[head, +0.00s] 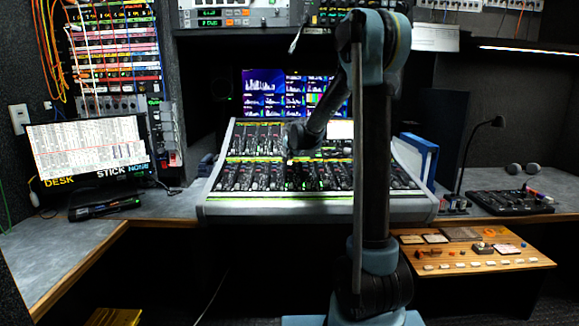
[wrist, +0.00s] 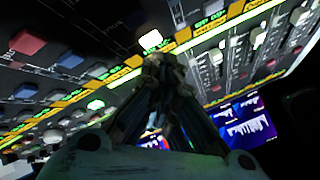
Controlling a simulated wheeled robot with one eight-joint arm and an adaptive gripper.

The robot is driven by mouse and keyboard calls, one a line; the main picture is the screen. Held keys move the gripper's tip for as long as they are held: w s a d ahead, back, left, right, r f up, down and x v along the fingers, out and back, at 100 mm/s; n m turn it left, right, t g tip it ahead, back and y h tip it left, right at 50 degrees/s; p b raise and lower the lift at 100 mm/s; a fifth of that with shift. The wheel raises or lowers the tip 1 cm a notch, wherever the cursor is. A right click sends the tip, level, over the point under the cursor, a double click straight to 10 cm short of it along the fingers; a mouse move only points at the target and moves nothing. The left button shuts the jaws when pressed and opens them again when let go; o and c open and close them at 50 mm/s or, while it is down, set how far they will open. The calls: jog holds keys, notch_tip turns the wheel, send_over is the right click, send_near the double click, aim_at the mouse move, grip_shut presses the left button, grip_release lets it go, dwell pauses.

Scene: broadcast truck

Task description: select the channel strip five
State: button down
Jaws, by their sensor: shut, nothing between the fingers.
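The mixing console (head: 300,206) stands in the middle of the head view, with rows of channel strips, knobs and faders. My gripper (head: 288,156) is over the left-middle part of its panel, at the line between the upper and lower banks. In the wrist view my gripper (wrist: 163,62) has its fingers together, with nothing held. Its tips are close to a lit white button (wrist: 150,40) beside a yellow-green label strip (wrist: 120,75). I cannot tell whether they touch. Another lit button (wrist: 95,105) is farther left. The strip numbers are too blurred to read, so strip five cannot be picked out.
Monitors (head: 290,92) stand behind the console. A desk screen (head: 88,150) is at left. At right are a blue binder (head: 420,158), a lamp (head: 497,122), a small black controller (head: 510,202) and a wooden panel (head: 470,262) with small parts. Knobs and faders surround my fingertips.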

aim_at(292, 165)
jog(key=shift+r, duration=0.2)
jog(key=r, duration=0.4)
jog(key=shift+s+r, duration=0.35)
jog(key=shift+r, duration=0.05)
jog(key=shift+s, duration=0.1)
dwell(0.6)
